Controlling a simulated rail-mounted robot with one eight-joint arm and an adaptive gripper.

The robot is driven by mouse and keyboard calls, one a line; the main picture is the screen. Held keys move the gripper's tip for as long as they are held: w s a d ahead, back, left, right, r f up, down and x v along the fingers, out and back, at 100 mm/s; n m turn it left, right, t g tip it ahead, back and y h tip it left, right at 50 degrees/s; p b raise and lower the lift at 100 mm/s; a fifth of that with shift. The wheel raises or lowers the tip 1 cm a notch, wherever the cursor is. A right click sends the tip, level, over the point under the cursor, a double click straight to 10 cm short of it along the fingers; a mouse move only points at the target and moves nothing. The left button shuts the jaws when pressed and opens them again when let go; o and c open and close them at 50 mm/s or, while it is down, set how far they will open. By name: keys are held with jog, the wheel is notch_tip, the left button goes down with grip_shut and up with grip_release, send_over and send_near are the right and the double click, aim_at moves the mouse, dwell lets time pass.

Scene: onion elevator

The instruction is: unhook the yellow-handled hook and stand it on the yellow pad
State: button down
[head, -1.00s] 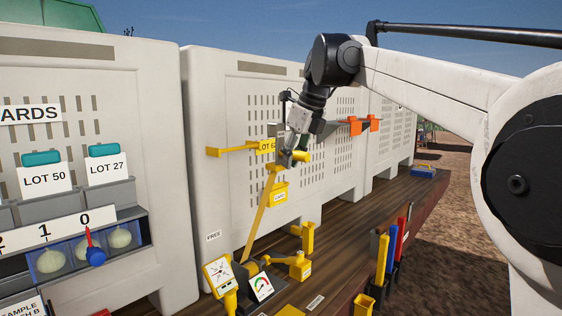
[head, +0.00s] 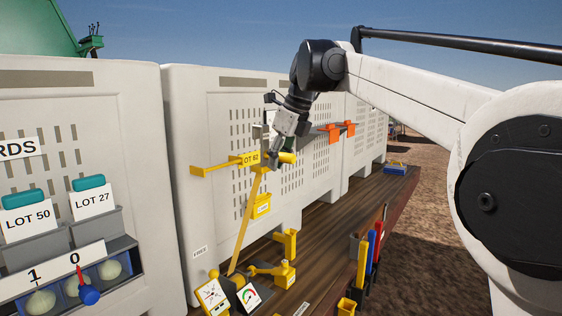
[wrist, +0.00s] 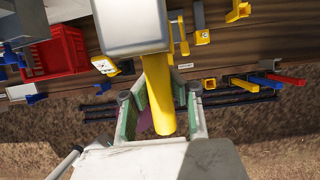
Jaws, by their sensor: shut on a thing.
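In the wrist view the handle (wrist: 157,95) lies between my two fingers (wrist: 160,112). The hook part of the yellow-handled hook is hidden or too small to make out, so I cannot tell whether it still touches its hanger. A yellow horizontal bar (head: 215,166) runs left from the sign. I cannot pick out the yellow pad with certainty.
A slanting yellow bar (head: 247,225) rises from the deck to just below my gripper. Yellow fittings (head: 286,274) and dials (head: 213,296) stand at its foot. Orange hooks (head: 335,132) hang to the right. Red and blue handles (head: 373,245) stand at the deck edge.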

jog(key=s+d+b, duration=0.3)
jog(key=s+d, duration=0.1)
jog(key=d, duration=0.4)
jog(key=shift+s, duration=0.3)
dwell(0.8)
jog(key=shift+w+a+f+b, duration=0.45)
jog(key=shift+f+b, duration=1.05)
jog(key=shift+f, duration=6.7)
jog(key=shift+w+a+f+b, duration=0.2)
jog(key=shift+a+f+b, duration=0.9)
jog(key=shift+f, duration=7.05)
jog(key=shift+w+a+f+b, duration=0.25)
jog(key=shift+f+b, duration=1.65)
jog(key=shift+f, duration=6.3)
jog(key=c, duration=1.8)
grip_release()
jog(key=shift+o, duration=0.2)
jog(key=shift+d, duration=0.1)
